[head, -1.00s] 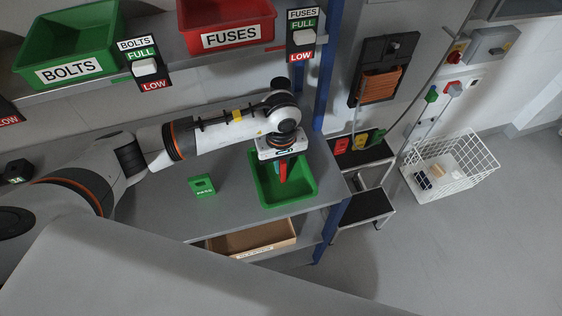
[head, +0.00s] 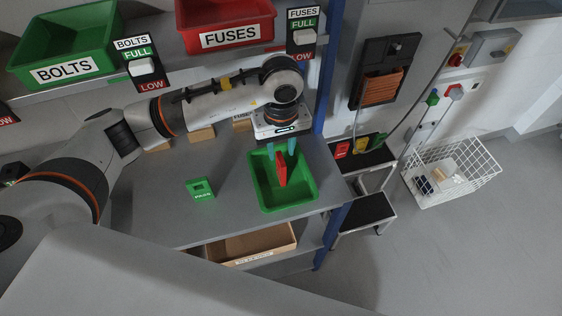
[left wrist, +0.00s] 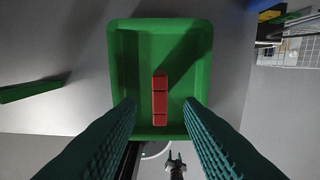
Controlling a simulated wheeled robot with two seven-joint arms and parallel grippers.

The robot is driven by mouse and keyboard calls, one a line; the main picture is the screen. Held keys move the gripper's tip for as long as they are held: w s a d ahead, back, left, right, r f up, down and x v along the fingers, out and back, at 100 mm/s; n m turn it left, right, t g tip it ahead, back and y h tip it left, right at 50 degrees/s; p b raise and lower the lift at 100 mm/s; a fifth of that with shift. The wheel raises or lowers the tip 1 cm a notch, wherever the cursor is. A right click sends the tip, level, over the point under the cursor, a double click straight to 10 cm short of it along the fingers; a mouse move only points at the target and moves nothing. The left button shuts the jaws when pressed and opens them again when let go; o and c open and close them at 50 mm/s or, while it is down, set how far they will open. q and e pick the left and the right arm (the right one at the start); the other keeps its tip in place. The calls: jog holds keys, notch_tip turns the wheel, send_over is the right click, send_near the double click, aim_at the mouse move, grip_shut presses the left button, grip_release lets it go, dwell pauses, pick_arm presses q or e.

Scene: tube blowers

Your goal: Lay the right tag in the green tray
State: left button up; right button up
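The green tray (head: 311,190) stands at the right end of the bench, and it fills the middle of the left wrist view (left wrist: 203,60). A red tag (head: 281,170) is in the tray. In the left wrist view it shows as a narrow red bar (left wrist: 160,96); whether it lies flat or stands on edge I cannot tell. My left gripper (head: 281,150) is above the tray, its fingers spread on either side of the tag and apart from it. A green tag marked PASS (head: 201,190) is on the bench left of the tray. My right gripper is not in view.
A shelf above holds a green BOLTS bin (head: 65,45) and a red FUSES bin (head: 226,22). A blue post (head: 327,90) rises beside the tray. A cardboard box (head: 250,245) sits below the bench. Step stool (head: 367,210) and wire basket (head: 450,168) are at right.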

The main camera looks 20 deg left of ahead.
pick_arm(q)
jog(key=shift+r, duration=2.1)
